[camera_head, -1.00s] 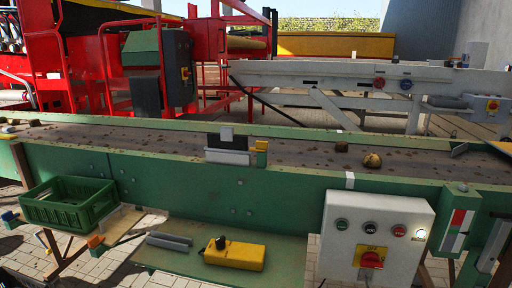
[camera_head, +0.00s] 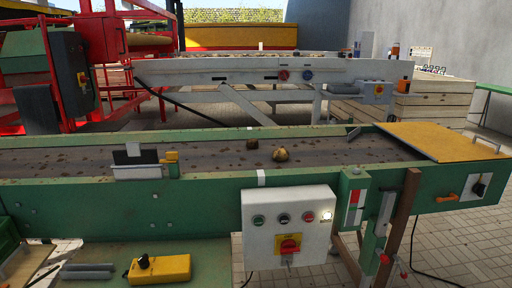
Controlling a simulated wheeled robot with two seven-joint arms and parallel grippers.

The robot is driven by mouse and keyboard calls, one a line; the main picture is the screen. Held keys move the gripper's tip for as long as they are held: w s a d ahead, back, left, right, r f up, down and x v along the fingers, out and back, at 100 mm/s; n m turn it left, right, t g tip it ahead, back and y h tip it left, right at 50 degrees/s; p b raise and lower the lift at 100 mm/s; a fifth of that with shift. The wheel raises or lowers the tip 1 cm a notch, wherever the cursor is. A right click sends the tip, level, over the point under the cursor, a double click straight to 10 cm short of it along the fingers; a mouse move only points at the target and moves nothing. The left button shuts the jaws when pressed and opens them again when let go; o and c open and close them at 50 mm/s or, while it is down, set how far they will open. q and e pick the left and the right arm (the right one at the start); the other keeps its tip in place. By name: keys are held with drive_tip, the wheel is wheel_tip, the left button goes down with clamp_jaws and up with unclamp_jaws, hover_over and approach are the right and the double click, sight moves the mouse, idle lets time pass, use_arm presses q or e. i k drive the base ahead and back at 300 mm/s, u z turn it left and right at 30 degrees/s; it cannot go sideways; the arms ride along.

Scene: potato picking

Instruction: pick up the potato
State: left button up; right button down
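A yellowish-brown potato (camera_head: 281,155) lies on the dark, dirt-strewn belt of the green conveyor (camera_head: 210,192), right of the middle. A smaller, darker brown lump (camera_head: 252,144) lies just behind it to the left; I cannot tell whether it is a potato or a clod. Neither of my grippers shows in the head view, so nothing of mine is seen near the potato.
A white control box (camera_head: 288,224) with buttons and a red knob hangs on the conveyor's front. A yellow cover (camera_head: 440,140) closes the belt's right end. A yellow tool (camera_head: 160,268) lies below left. Wooden crates (camera_head: 440,108) stand behind right.

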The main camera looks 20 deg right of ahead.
sight(279, 155)
drive_tip(key=z, duration=1.95)
drive_tip(key=i, duration=1.25)
drive_tip(key=u, duration=1.2)
